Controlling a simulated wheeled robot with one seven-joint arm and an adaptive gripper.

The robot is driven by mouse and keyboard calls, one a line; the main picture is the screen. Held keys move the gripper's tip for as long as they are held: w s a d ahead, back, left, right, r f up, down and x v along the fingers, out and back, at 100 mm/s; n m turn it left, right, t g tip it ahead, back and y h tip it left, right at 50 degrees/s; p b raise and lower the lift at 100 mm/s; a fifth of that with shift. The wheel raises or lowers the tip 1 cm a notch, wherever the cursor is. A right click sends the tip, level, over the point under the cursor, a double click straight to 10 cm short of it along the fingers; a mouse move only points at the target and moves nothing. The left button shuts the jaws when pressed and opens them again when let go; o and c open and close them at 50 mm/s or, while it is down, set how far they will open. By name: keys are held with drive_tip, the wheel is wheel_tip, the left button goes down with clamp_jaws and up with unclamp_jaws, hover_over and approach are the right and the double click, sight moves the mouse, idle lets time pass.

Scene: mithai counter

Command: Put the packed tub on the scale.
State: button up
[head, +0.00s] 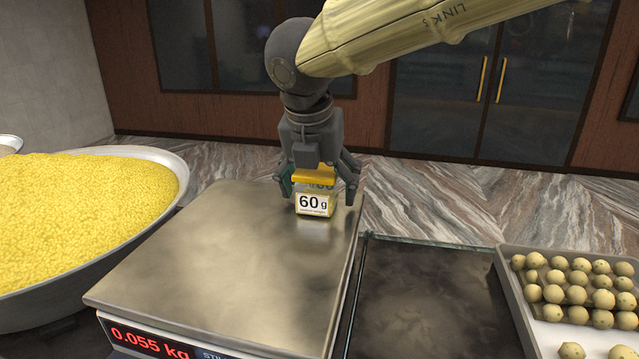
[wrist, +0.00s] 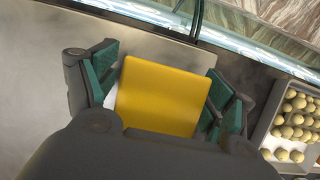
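The packed tub (head: 315,205) is a small clear tub with a yellow lid and a white "60 g" label. It stands upright on the back part of the scale's steel plate (head: 230,260). The scale's red display (head: 148,343) reads 0.055 kg. My gripper (head: 320,188) is around the tub from above, one finger at each side. The fingers look spread, with a narrow gap beside the tub. In the wrist view the yellow lid (wrist: 160,95) lies between the teal finger pads. The tub's lower sides are hidden there.
A large metal pan (head: 160,165) heaped with yellow granules stands left of the scale. A glass-edged dark counter (head: 430,300) lies to the right. Beyond it is a tray (head: 515,290) with several round sweets. Marbled stone (head: 430,200) runs behind.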

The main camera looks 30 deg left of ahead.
drive_tip(key=shift+r, duration=0.1)
drive_tip(key=b+v, duration=0.2)
drive_tip(key=v, duration=1)
drive_tip(key=shift+b, duration=0.35)
